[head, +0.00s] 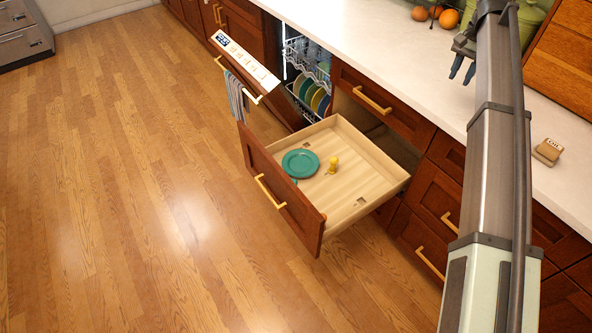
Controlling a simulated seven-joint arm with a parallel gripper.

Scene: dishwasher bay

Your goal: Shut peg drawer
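The peg drawer (349,207) is pulled far out from the cabinet below the counter. It has a reddish wood front with a gold bar handle (270,192) and a pale wooden inside. A teal plate (300,163) and a small yellow item (333,165) are inside it. My gripper (463,71) is above the counter, well apart from the drawer, up and to its right. Its two blue fingertips look parted with nothing between them, and part of it is hidden behind my arm.
The dishwasher door (245,62) hangs partly open left of the drawer, a striped towel (236,97) beside it. Plates stand in its rack (308,90). A closed drawer (385,105) sits above the open one. The wood floor (130,190) in front is clear.

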